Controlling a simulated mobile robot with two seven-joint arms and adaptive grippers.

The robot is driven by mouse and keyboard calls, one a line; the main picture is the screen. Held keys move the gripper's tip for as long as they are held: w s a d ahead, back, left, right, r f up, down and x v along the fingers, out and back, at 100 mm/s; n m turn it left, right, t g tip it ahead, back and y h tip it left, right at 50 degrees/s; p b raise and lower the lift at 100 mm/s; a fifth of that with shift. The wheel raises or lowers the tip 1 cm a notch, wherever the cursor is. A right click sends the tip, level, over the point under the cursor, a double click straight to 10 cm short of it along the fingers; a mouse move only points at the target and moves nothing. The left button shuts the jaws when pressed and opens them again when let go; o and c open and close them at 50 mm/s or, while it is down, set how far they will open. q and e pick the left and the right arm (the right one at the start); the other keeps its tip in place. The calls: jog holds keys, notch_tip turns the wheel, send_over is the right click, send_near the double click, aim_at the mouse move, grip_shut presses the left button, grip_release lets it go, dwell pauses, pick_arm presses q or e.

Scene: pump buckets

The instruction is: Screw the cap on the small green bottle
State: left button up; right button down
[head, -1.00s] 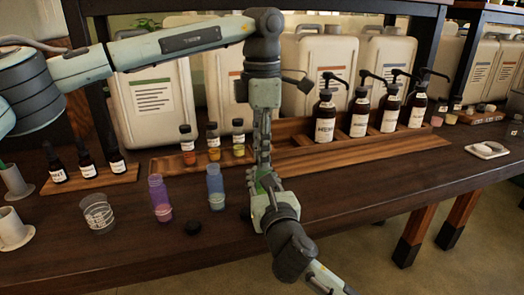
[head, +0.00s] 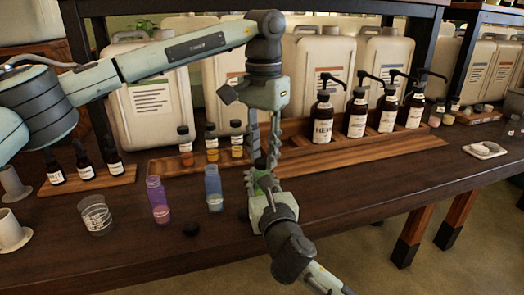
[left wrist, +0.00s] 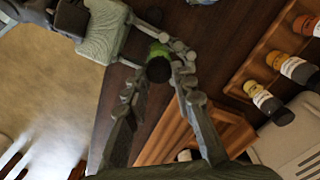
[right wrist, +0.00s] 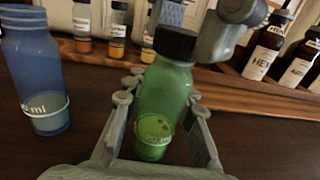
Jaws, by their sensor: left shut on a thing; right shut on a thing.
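The small green bottle (right wrist: 165,98) stands upright between the fingers of my right gripper (right wrist: 157,92), which is shut around its body. A black cap (right wrist: 175,43) sits on the bottle's mouth; whether it is fully seated cannot be told. My left gripper (head: 263,160) comes down from above, with its fingertips on either side of the cap, shut on it. In the left wrist view the cap (left wrist: 158,69) is between the fingertips, with the green bottle (left wrist: 158,50) beyond it. In the head view the bottle is mostly hidden by the grippers.
A blue bottle (head: 213,187) and a purple bottle (head: 158,200) stand uncapped to the left. A loose black cap (head: 191,229) lies near them. A clear beaker (head: 96,217) is farther left. Brown pump bottles (head: 321,119) stand on the wooden rack behind.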

pick_arm(q)
jog(key=shift+m, duration=0.6)
jog(key=o, duration=0.7)
jog(key=shift+c, duration=0.2)
jog(key=shift+r, duration=0.1)
jog(key=shift+r, duration=2.15)
jog(key=shift+c, duration=0.2)
